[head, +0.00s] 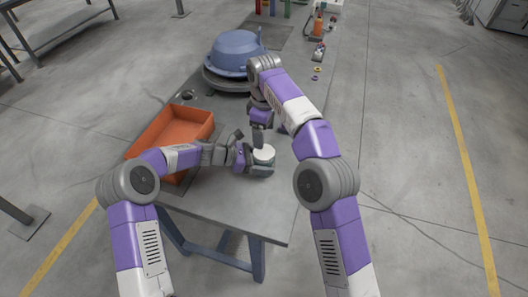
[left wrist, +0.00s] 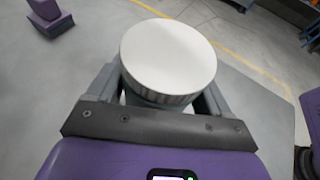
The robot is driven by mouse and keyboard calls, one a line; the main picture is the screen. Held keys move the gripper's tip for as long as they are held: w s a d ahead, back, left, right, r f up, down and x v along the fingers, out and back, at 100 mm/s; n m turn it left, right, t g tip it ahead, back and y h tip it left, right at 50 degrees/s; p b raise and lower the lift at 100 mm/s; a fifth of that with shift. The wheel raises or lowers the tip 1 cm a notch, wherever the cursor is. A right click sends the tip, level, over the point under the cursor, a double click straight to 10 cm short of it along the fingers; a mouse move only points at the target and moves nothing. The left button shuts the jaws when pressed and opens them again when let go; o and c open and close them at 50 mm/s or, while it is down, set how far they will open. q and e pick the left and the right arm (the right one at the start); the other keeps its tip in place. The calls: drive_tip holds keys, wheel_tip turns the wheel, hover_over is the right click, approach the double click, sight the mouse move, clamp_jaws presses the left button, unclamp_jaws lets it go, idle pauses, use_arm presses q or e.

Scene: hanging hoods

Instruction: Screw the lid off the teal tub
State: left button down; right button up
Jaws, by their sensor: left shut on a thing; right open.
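The teal tub (head: 262,171) stands near the front right part of the grey table. Its round white lid (head: 264,153) is on top and fills the middle of the left wrist view (left wrist: 168,55). My left gripper (head: 256,166) comes in from the left, low down, and is shut on the tub's body below the lid. In the left wrist view its fingers (left wrist: 160,98) lie on both sides of the tub. Most of the tub's wall is hidden there by the lid. My right gripper (head: 258,143) is open, points down, and is just above and slightly left of the lid, holding nothing.
An orange crate (head: 171,128) stands on the table to the left, close to my left arm. A blue hood-like part (head: 236,52) rests on a dark round base (head: 226,82) further back. Small bottles and rings (head: 317,73) lie at the back right. The table's front corner is clear.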

sight(264, 152)
drive_tip(key=m, duration=1.5)
drive_tip(key=shift+m, duration=0.3)
drive_tip(key=m, duration=0.6)
drive_tip(key=shift+f, duration=4)
drive_tip(key=c, duration=0.7)
drive_tip(key=o, duration=1)
